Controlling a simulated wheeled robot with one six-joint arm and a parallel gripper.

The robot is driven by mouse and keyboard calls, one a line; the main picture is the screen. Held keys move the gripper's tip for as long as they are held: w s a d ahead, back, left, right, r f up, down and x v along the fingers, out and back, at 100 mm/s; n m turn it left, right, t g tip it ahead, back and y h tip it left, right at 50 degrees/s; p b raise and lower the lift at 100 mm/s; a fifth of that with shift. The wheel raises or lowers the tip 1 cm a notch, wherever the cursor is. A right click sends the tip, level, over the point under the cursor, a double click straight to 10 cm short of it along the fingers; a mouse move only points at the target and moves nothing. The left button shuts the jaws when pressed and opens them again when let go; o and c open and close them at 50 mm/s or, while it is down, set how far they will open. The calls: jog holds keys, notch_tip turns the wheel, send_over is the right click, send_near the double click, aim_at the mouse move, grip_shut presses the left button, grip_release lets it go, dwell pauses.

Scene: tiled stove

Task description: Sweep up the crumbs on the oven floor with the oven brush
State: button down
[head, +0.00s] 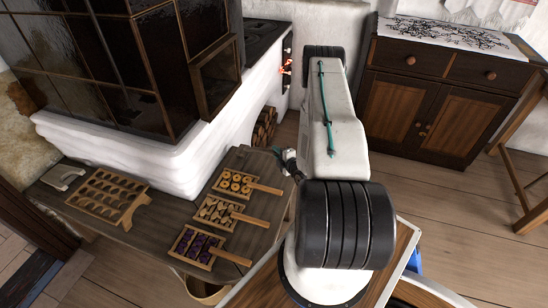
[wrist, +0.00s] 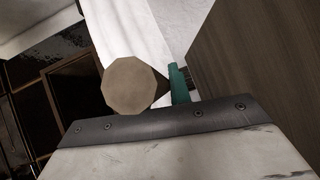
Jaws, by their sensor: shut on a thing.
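My gripper (head: 281,154) is small in the head view, beside the stove's white base and above the bench edge; my arm hides part of it. In the wrist view a teal part of it shows behind a round, pale, many-sided end (wrist: 130,85). This looks like the end of the oven brush's handle, pointing at the camera, with my gripper shut on it. The bristles are hidden. The tiled stove (head: 120,65) has dark glazed panes and a white base. An orange glow shows at a small dark opening (head: 287,70) on its side. Oven floor and crumbs are not visible.
The wooden bench (head: 160,225) bears three trays of baked or dried pieces (head: 215,211) with handles sticking out, and a holed wooden rack (head: 107,195). Logs (head: 265,127) fill a niche. A dark cabinet (head: 425,100) stands at the right. Floor before it is clear.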

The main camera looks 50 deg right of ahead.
notch_tip(320, 180, up, 6)
jog(key=shift+d+r, duration=0.1)
jog(key=shift+r, duration=0.1)
jog(key=s+d+r, duration=0.1)
jog(key=d+r, duration=0.2)
jog(key=r, duration=0.8)
jog(key=s+d+r, duration=0.1)
jog(key=d+r, duration=0.1)
jog(key=r, duration=0.9)
jog(key=w+a+f, duration=0.1)
jog(key=w+a, duration=0.4)
jog(key=w, duration=0.6)
jog(key=w+a, duration=0.5)
jog(key=w, duration=0.6)
jog(key=shift+w+a+f, duration=0.2)
jog(key=shift+a+f, duration=0.15)
jog(key=shift+a, duration=0.05)
jog(key=shift+f, duration=0.55)
